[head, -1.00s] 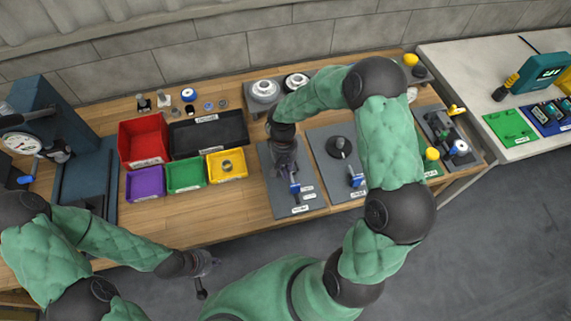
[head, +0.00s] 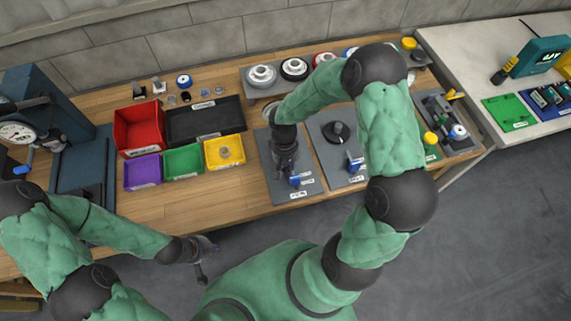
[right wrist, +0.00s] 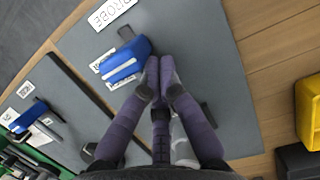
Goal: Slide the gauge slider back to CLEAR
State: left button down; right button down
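The gauge slider (right wrist: 126,61) is a blue block on a grey plate (right wrist: 75,38) labelled PROBE. It sits near the PROBE end of a dark slot, with small white labels beside it whose words I cannot read. In the head view the blue slider (head: 295,181) is near the plate's front edge. My right gripper (right wrist: 159,68) has its fingertips together right beside the slider, touching or almost touching it, with nothing visible between them; it also shows in the head view (head: 289,172). My left gripper (head: 210,248) is in front of the bench, far from the slider; its fingers are unclear.
A second grey plate (head: 328,165) with a black knob and blue block stands to the right. A yellow bin (head: 224,152) is left of the slider plate. A shelf with round discs (head: 262,76) is behind. Bare wood lies left of the plate.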

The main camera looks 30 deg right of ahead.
jog(key=shift+s+a, duration=0.1)
jog(key=shift+s, duration=0.3)
jog(key=shift+w+r, duration=0.1)
jog(key=p+v, duration=0.6)
jog(key=v, duration=0.3)
jog(key=shift+r+p, duration=0.4)
